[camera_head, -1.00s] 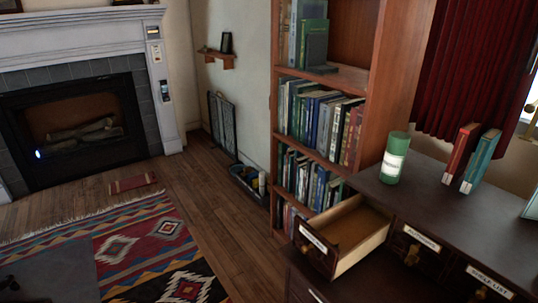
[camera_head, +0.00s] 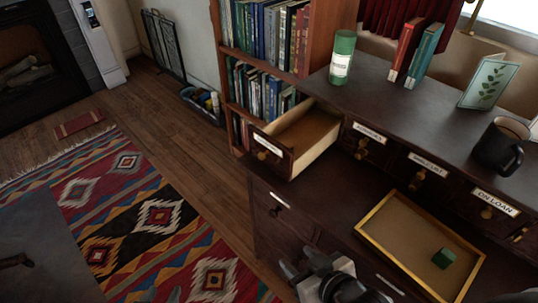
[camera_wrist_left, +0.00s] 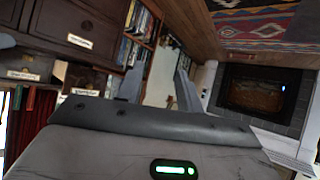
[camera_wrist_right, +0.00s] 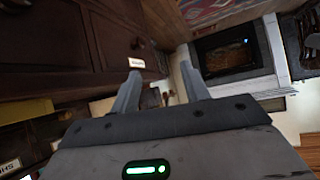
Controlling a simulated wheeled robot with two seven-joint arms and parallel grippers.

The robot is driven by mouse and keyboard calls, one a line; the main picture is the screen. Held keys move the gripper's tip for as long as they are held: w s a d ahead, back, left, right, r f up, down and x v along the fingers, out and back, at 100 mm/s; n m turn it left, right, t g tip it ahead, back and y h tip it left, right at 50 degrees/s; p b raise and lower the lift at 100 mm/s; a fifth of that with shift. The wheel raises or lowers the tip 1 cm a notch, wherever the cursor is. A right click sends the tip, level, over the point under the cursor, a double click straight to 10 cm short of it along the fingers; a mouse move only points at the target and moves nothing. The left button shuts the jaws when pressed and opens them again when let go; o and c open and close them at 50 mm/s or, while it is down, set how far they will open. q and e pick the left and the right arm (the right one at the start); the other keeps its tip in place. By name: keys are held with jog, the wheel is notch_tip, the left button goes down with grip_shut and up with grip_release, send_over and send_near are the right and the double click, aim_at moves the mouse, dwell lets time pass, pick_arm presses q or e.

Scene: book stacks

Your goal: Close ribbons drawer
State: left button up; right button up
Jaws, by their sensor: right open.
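The open top-left drawer (camera_head: 316,133) of the dark cabinet is pulled out and looks empty. Its white label (camera_head: 268,147) is too small to read, so I cannot confirm it says ribbons. My right gripper (camera_head: 300,266) is open and empty below this drawer, left of the tray; its parted fingers also show in the right wrist view (camera_wrist_right: 160,92). My left gripper (camera_head: 163,296) barely shows at the bottom edge, over the rug side. In the left wrist view its fingers (camera_wrist_left: 157,92) are apart and empty. Neither gripper touches the drawer.
A yellow-rimmed tray (camera_head: 388,258) holds a green cube (camera_head: 443,258). On the cabinet top stand a green canister (camera_head: 342,58), red and teal books (camera_head: 425,54), a card (camera_head: 489,84) and a dark mug (camera_head: 499,146). A bookshelf stands behind the drawer.

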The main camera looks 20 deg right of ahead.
jog(key=shift+w+n+b, duration=0.3)
jog(key=shift+w, duration=0.1)
jog(key=c, duration=0.5)
jog(key=shift+w+n+t+b, duration=0.5)
jog(key=shift+w+n+b, duration=0.25)
jog(key=shift+n, duration=0.05)
grip_shut()
jog(key=w+a+r+n+t+y+b, duration=0.25)
jog(key=w+r+n+t+b, duration=0.45)
jog(key=n, duration=0.9)
pick_arm(q)
jog(key=shift+w+d+f+n+t+h+p, duration=0.15)
jog(key=shift+d+f+n+t+p, duration=0.15)
jog(key=shift+f, duration=0.4)
jog(key=shift+w+d+f+n+t+h+p, duration=0.1)
jog(key=shift+d+f+h+p, duration=0.2)
jog(key=shift+f, duration=0.35)
pick_arm(e)
jog(key=w+g, duration=0.1)
jog(key=w, duration=1.1)
jog(key=shift+w+a+f, duration=0.15)
jog(key=shift+w+f, duration=0.05)
pick_arm(q)
jog(key=shift+a, duration=0.1)
pick_arm(e)
jog(key=shift+h, duration=0.25)
